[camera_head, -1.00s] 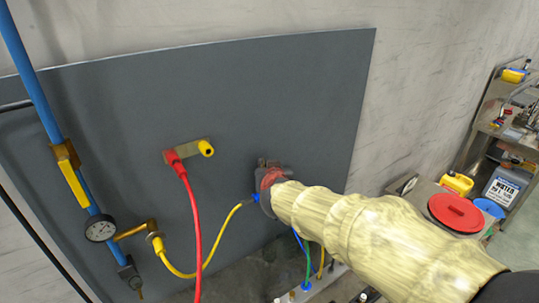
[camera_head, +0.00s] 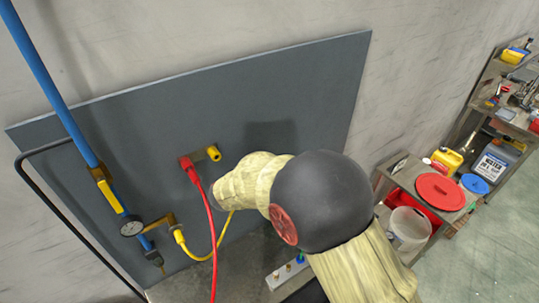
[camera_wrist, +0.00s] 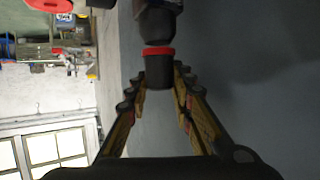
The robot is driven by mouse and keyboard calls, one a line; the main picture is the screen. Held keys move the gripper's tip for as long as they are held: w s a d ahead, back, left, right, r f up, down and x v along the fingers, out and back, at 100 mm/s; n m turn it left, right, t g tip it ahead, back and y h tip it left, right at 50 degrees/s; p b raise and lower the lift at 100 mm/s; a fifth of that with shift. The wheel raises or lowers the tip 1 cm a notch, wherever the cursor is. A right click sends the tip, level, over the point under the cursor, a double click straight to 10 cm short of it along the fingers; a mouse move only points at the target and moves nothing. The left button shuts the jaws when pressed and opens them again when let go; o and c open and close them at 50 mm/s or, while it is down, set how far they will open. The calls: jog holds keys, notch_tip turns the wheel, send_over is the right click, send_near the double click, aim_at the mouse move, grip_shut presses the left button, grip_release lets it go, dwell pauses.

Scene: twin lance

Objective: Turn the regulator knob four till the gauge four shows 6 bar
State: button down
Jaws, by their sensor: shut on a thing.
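In the wrist view, a dark round regulator knob (camera_wrist: 159,76) with a red ring (camera_wrist: 158,51) above it sits between the fingertips of my gripper (camera_wrist: 160,82). The fingers are shut on the knob, one on each side. The dark regulator body (camera_wrist: 157,24) continues above the ring. In the head view my sleeved arm covers the gripper and the knob. No number is readable on the knob. I cannot see a gauge beside this regulator, so its reading is hidden.
A grey panel (camera_head: 290,85) carries a red hose (camera_head: 203,210), a yellow fitting (camera_head: 213,153), a blue pipe (camera_head: 50,85) and a small round gauge (camera_head: 131,226), unreadable here. A bench with a red lid (camera_head: 440,191) and a white bucket (camera_head: 408,228) stands at right.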

jog(key=shift+m+g+h+p, duration=0.5)
jog(key=shift+m+h+p, duration=0.15)
jog(key=shift+p, duration=0.25)
jog(key=c, duration=1.6)
grip_release()
jog(key=shift+o, duration=0.5)
jog(key=v, duration=1.2)
